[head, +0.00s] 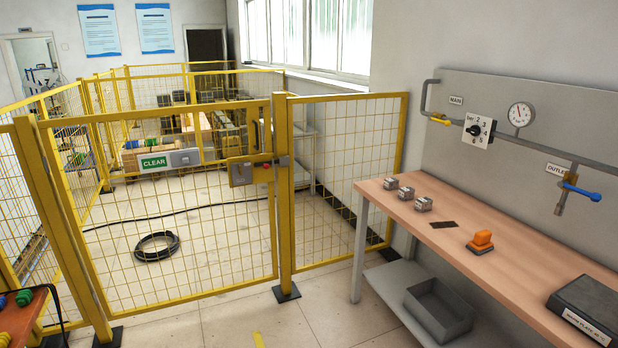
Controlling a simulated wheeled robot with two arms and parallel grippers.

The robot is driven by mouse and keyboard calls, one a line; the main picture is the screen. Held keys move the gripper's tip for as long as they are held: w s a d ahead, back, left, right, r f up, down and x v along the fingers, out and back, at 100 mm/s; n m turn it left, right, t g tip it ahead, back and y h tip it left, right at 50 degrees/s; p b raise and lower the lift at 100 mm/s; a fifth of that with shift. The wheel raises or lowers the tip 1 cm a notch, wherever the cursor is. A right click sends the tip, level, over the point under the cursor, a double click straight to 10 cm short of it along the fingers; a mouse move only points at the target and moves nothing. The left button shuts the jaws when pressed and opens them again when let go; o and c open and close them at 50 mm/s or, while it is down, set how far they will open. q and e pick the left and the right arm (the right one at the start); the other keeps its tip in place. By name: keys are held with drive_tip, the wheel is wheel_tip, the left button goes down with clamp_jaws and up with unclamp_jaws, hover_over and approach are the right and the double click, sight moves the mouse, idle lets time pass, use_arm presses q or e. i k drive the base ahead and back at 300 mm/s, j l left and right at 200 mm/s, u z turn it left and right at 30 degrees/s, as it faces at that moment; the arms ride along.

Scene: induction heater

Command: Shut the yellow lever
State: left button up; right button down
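The yellow lever (441,121) is on the grey pipe on the right wall panel, below the label "MAIN" (456,98). It is small in the head view and lies roughly along the pipe, slightly tilted. I cannot tell its exact valve position. A dial box (478,130) with numbers sits just right of it. Neither of my grippers is in view.
A wooden-topped workbench (520,268) stands below the panel, bearing several metal blocks, an orange object (482,242) and a dark case (590,305). A blue lever (581,192) is at the outlet. A yellow mesh fence (170,220) stands left; the floor before it is mostly clear.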

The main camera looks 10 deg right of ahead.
sight(447, 122)
drive_tip(key=i+l+z, duration=0.15)
drive_tip(key=i+z, duration=0.15)
drive_tip(key=i, duration=0.5)
drive_tip(key=i+z, duration=0.25)
drive_tip(key=i, duration=0.5)
drive_tip(key=i+l+u, duration=0.15)
drive_tip(key=i, duration=0.3)
drive_tip(key=i+l+u, duration=0.15)
drive_tip(key=i, duration=0.3)
